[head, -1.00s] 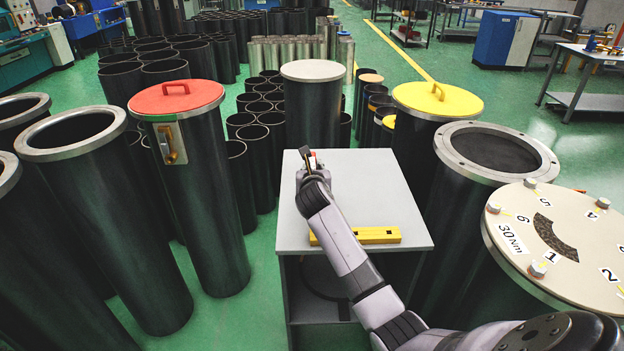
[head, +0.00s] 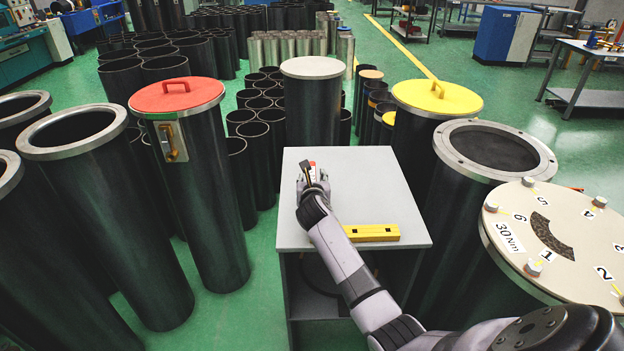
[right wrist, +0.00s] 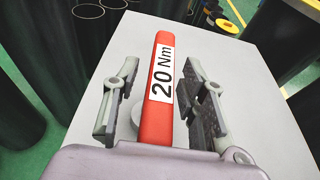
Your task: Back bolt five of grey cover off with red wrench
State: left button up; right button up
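The red wrench (right wrist: 157,112) carries a white "20 Nm" label and lies on the small grey table. Only a bit of the red wrench (head: 312,165) shows in the head view, at my right gripper (head: 314,182). In the right wrist view my right gripper (right wrist: 157,100) is open, one finger on each side of the handle, with gaps visible. The pale grey cover (head: 585,228) sits on a wide black cylinder at the right, marked "30 Nm" and numbered. The bolt by number 5 (head: 528,182) stands at its back rim. My left gripper is out of view.
A yellow bar (head: 371,233) lies on the grey table (head: 400,200) beside my right arm. Cylinders with a red lid (head: 176,97) and a yellow lid (head: 437,97) stand left and right. An open flanged cylinder (head: 495,150) stands behind the grey cover.

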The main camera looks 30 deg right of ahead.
jog(key=shift+f+b, duration=0.2)
jog(key=shift+b, duration=0.35)
jog(key=shift+s+a+r, duration=0.1)
jog(key=shift+s+r, duration=0.05)
jog(key=shift+s, duration=0.1)
jog(key=b+v, duration=0.3)
jog(key=v, duration=1.4)
